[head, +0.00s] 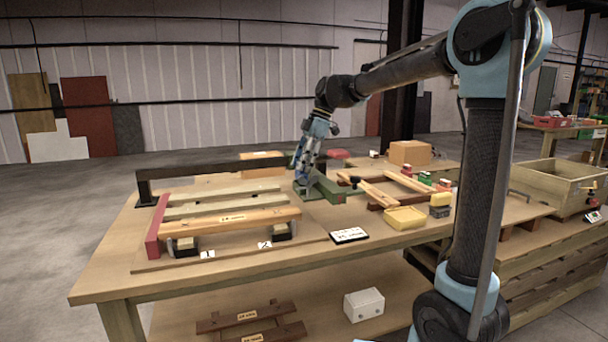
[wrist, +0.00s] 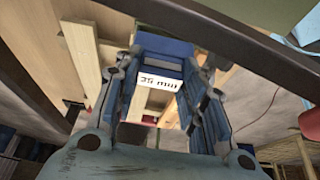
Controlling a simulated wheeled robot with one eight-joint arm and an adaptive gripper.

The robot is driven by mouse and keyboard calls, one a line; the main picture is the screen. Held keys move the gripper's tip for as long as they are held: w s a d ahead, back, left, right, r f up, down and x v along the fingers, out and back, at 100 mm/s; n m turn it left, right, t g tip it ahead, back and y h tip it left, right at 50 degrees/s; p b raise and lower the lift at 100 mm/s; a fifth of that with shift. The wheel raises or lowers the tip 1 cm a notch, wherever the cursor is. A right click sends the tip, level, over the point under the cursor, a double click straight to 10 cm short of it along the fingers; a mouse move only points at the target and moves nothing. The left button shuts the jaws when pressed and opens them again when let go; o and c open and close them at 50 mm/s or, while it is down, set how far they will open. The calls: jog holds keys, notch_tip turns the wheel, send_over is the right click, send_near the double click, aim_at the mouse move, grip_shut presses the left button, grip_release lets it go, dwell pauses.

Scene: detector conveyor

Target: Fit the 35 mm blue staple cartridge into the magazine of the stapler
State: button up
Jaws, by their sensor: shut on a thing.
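My gripper (head: 301,179) reaches down over the table beside the green stapler (head: 328,190). In the wrist view my gripper (wrist: 165,95) is shut on the blue staple cartridge (wrist: 165,48), which carries a white label reading "35 mm", tilted in the picture. In the head view the cartridge is small and hard to tell from the blue fingers. The stapler has a black knob on its right end. I cannot tell whether the cartridge touches the stapler, and the magazine opening cannot be made out.
A dark raised bar (head: 225,166) runs behind the wooden rails on the left, with a red block (head: 157,226) at their end. A yellow tray (head: 405,218), a label card (head: 349,235) and a wooden frame lie to the right.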

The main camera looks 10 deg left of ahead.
jog(key=shift+f, duration=1.7)
jog(key=o, duration=1.1)
jog(key=shift+f, duration=0.1)
jog(key=v, duration=1.2)
jog(key=shift+a, duration=0.1)
